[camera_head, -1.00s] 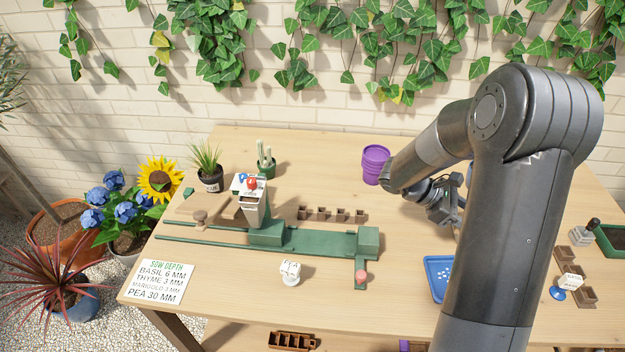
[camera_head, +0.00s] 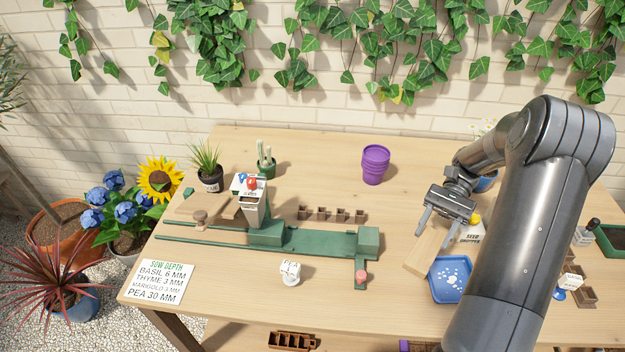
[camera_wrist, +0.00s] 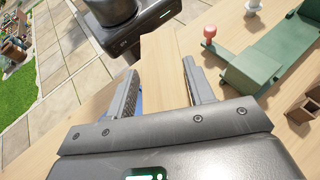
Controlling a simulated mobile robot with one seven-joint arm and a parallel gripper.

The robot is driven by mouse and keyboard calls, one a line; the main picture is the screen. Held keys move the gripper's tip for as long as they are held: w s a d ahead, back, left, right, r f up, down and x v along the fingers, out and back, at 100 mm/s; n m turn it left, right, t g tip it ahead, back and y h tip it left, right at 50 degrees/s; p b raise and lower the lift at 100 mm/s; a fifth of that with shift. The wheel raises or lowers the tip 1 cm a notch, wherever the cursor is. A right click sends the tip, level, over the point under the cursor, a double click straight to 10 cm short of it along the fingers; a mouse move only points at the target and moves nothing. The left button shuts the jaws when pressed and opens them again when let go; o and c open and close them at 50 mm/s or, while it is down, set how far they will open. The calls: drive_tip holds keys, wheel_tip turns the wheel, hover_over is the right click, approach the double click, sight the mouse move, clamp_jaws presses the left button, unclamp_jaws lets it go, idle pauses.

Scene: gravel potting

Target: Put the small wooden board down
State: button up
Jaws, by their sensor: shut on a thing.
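The small wooden board (camera_head: 426,253) is a pale, flat piece, tilted, just left of the blue tray. My gripper (camera_head: 438,235) is shut on it, with one finger on each side. In the wrist view the board (camera_wrist: 160,52) stretches away between the two fingers of my gripper (camera_wrist: 161,72). Its colour is close to the table's, and I cannot tell whether its lower edge touches the tabletop.
A blue tray (camera_head: 450,291) with white marks lies right of the board. A white seed box (camera_head: 470,233) stands behind it. A green rail device (camera_head: 315,243) with a red knob (camera_head: 361,277) is to the left. A purple pot (camera_head: 375,165) stands at the back. Bare table (camera_head: 400,320) lies in front.

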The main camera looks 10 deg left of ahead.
drive_tip(key=w+a+r+m+t+y, duration=0.2)
drive_tip(key=w+a+r+m+t, duration=0.1)
drive_tip(key=w+a+m+t, duration=0.45)
drive_tip(key=w+a+r+m+t+y, duration=0.3)
drive_tip(key=w+a+m+t, duration=0.2)
drive_tip(key=w+m+t, duration=0.4)
drive_tip(key=w+a+f+m+t, duration=0.1)
drive_tip(key=w+a+f, duration=0.2)
drive_tip(key=a+f, duration=0.1)
drive_tip(key=w+a+f+m+t+h, duration=0.1)
drive_tip(key=w+a+f+m+t, duration=0.1)
drive_tip(key=w+a+f, duration=0.2)
drive_tip(key=w+a+f+m+t+h, duration=0.1)
drive_tip(key=w+a+f, duration=0.2)
drive_tip(key=a, duration=0.5)
drive_tip(key=shift+w+a+f+t, duration=0.15)
drive_tip(key=shift+w+f+t, duration=0.2)
drive_tip(key=shift+f, duration=2.2)
drive_tip(key=shift+f, duration=0.15)
drive_tip(key=o, duration=1.1)
